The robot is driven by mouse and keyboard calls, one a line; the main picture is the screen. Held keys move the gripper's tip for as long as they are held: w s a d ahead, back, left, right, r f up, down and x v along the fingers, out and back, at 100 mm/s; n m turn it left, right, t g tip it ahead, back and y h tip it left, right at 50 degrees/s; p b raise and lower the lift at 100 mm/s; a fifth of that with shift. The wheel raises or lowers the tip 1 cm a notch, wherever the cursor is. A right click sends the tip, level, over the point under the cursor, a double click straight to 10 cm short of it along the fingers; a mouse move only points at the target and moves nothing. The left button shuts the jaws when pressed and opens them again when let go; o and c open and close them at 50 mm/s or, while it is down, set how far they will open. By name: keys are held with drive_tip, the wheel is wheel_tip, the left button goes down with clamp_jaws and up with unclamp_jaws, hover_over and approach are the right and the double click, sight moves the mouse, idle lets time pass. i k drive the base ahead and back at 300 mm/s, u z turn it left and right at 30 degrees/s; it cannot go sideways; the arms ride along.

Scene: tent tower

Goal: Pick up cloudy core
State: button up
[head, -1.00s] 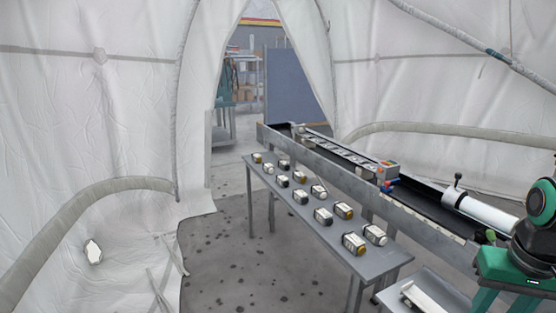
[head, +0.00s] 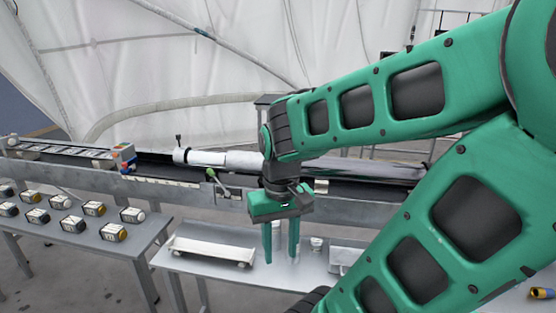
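No object can be picked out for certain as the cloudy core. A white tube (head: 225,160) lies along the trough behind the grey rail, and a shinier grey, glassy-looking length (head: 375,170) continues to its right, partly behind my arm. My gripper (head: 280,258) points down over the near grey table, in front of the trough.
A multicoloured cube (head: 123,155) sits at the trough. Small white cups (head: 316,243) stand right of my gripper. A yellow and blue item (head: 541,293) lies at far right.

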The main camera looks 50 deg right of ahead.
sight(193, 158)
drive_tip(key=z, duration=1.65)
drive_tip(key=k, duration=1.2)
drive_tip(key=u, duration=0.4)
drive_tip(key=i, duration=1.5)
drive_tip(key=z, duration=0.05)
